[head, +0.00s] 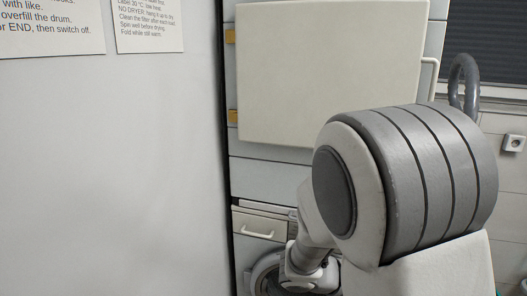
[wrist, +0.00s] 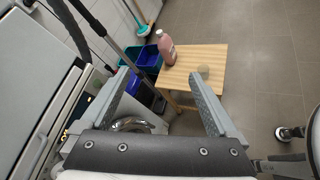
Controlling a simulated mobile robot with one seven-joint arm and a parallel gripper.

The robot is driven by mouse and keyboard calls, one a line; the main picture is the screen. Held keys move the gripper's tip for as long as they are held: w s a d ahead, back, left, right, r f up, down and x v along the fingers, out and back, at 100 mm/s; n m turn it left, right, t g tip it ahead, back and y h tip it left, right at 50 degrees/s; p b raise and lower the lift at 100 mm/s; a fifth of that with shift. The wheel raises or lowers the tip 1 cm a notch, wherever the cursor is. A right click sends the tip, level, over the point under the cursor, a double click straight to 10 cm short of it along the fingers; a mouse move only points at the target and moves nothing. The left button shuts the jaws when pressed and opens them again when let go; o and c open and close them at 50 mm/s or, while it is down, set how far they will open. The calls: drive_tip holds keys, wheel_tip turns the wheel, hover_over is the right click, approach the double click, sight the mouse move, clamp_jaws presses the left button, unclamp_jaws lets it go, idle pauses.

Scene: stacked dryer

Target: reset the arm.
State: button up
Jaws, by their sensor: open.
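My gripper (wrist: 158,92) shows in the wrist view with its two grey fingers spread wide apart. It is open, and nothing is between the fingers. It points down toward the floor, over a small wooden table. In the head view my arm is bent in front of the stacked machines on the right side, and the gripper is hidden there. A round machine door (head: 266,275) is partly covered by my arm low in the head view. A small drawer with a handle (head: 259,226) sits above it.
The wooden table (wrist: 205,62) holds a pink bottle (wrist: 166,48) and a small pale cup-like object (wrist: 203,72). Blue and green bins (wrist: 146,62) stand left of it. A cream door panel (head: 330,75) hangs above. Floor at right is mostly clear.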

drive_tip(key=s+a+r+m+g+y, duration=0.2)
drive_tip(key=s+r+m+y, duration=0.1)
drive_tip(key=s+m+y, duration=0.45)
drive_tip(key=s+a+r+m+t+y, duration=0.5)
drive_tip(key=s+a+r+m, duration=0.2)
drive_tip(key=a+r, duration=0.25)
wheel_tip(320, 180, up, 11)
drive_tip(key=p, duration=1.3)
drive_tip(key=shift+a+r, duration=0.15)
drive_tip(key=shift+a, duration=0.05)
